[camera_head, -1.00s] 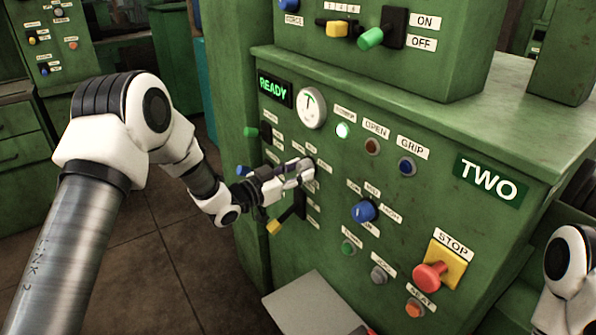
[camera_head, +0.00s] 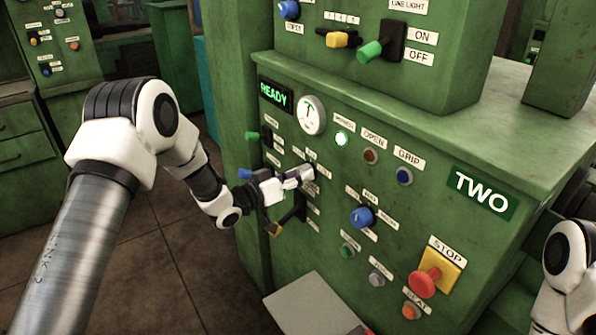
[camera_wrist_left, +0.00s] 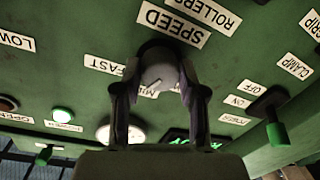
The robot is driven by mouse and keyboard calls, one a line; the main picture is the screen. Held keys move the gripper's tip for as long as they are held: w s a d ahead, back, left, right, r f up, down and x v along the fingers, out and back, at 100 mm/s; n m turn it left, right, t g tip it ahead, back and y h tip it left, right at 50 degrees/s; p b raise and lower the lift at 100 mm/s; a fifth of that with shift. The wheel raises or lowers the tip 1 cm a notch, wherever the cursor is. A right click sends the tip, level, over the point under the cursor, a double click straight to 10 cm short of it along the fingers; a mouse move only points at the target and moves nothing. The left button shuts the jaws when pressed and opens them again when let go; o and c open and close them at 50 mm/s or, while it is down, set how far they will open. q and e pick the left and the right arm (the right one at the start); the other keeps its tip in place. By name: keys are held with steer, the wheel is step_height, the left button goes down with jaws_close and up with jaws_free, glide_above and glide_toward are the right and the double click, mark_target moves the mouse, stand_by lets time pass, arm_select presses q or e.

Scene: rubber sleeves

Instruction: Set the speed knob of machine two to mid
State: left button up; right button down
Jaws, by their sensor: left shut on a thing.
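The green machine two (camera_head: 400,195) carries a TWO sign and a lit READY display. My left gripper (camera_head: 304,174) is at its panel, below the round gauge, and covers the speed knob in the head view. In the left wrist view my left gripper (camera_wrist_left: 160,95) has its two fingers on either side of the grey speed knob (camera_wrist_left: 158,72) and is shut on it. The knob's white pointer mark slants toward the lower left of that picture. The SPEED label (camera_wrist_left: 172,25) is above the knob and the FAST label (camera_wrist_left: 104,65) to its left. A label below is partly hidden by the fingers.
The lever is close below my left gripper. Part of my right arm shows at the right edge; its gripper is out of view.

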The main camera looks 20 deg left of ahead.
arm_select(q)
steer(key=shift+w+r+n+p, duration=0.15)
steer(key=shift+n+p, duration=0.85)
steer(key=shift+n, duration=1.1)
steer(key=shift+r, duration=0.1)
steer(key=o, duration=1.2)
steer(key=shift+c, duration=0.2)
steer(key=shift+g, duration=0.3)
steer(key=f+v, duration=0.1)
steer(key=v, duration=1.1)
steer(key=shift+r, duration=0.2)
